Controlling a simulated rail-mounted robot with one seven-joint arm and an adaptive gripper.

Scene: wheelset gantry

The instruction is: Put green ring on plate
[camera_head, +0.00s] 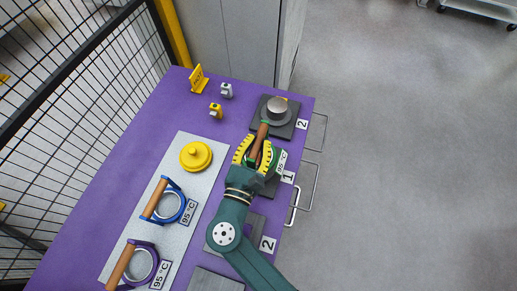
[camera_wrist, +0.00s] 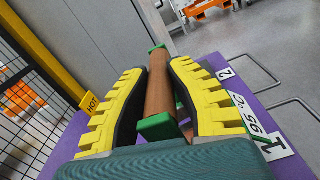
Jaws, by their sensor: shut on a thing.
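My gripper (camera_head: 257,153), with yellow toothed fingers, is shut on the brown handle of the green ring (camera_head: 264,134). In the wrist view the handle (camera_wrist: 160,87) with its green end pieces lies between the fingers (camera_wrist: 158,100). The ring's round part is mostly hidden under my gripper. A 95 °C label shows beside it. A large light-grey plate (camera_head: 173,230) lies on the purple table to the left. A dark square plate (camera_head: 286,130) marked 2, bearing a grey round part with a metal cylinder (camera_head: 277,105), is just beyond the handle's far end.
A blue ring (camera_head: 171,205) and a purple ring (camera_head: 140,267), both with wooden handles, lie on the grey plate with a yellow knobbed disc (camera_head: 196,155). A yellow hot sign (camera_head: 198,79) and small yellow and white objects stand farther back. Mesh fencing borders the left.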

